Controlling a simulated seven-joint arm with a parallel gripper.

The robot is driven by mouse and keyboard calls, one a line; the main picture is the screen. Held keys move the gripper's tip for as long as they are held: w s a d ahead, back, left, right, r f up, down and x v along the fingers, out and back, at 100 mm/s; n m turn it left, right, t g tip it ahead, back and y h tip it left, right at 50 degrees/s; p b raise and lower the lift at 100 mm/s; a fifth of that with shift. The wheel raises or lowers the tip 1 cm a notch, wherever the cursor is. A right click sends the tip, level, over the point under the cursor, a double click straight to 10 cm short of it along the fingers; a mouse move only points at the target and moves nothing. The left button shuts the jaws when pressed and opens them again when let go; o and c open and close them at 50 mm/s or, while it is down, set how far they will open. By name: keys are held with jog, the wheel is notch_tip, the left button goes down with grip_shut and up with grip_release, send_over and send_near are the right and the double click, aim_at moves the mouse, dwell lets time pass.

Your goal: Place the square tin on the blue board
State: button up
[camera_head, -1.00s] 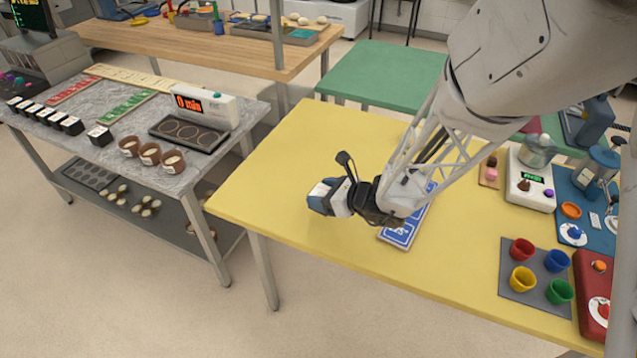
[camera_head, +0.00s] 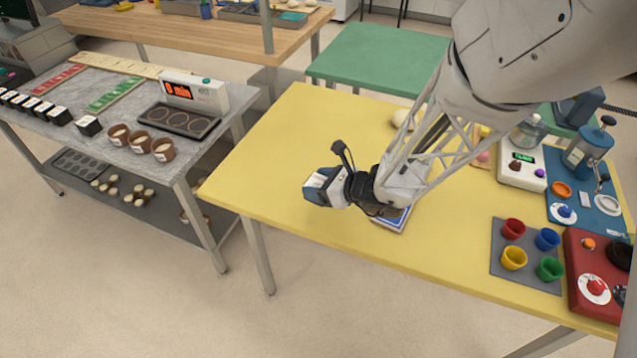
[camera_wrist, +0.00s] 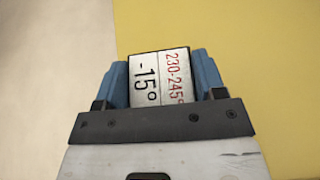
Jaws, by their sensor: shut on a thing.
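My gripper (camera_head: 320,188) hangs over the left part of the yellow table, tilted, with its fingers toward the left. In the wrist view its blue fingers are shut on a small dark block (camera_wrist: 160,80). A blue board with white markings (camera_head: 392,222) lies on the yellow table, right of and below my gripper in the head view. My arm hides much of it.
The yellow table (camera_head: 290,150) has free room around the gripper. Several labelled black blocks (camera_head: 88,126) stand on the left table.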

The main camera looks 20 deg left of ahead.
jog(key=shift+d, duration=0.15)
jog(key=shift+w+d+r, duration=0.1)
jog(key=shift+w+d, duration=0.05)
jog(key=shift+d, duration=0.35)
jog(key=s+d+r+m+t, duration=0.1)
jog(key=d+m+t, duration=0.2)
jog(key=d, duration=2)
jog(key=shift+s+d+r+h, duration=0.15)
jog(key=shift+d+h, duration=0.1)
jog(key=shift+h, duration=0.15)
jog(key=w+a, duration=0.1)
jog(key=w, duration=0.4)
jog(key=w+a+f, duration=0.1)
jog(key=w+a, duration=0.1)
jog(key=w, duration=0.3)
jog(key=w+a, duration=0.2)
jog(key=w, duration=0.3)
jog(key=shift+w+f, duration=0.1)
jog(key=shift+f, duration=0.15)
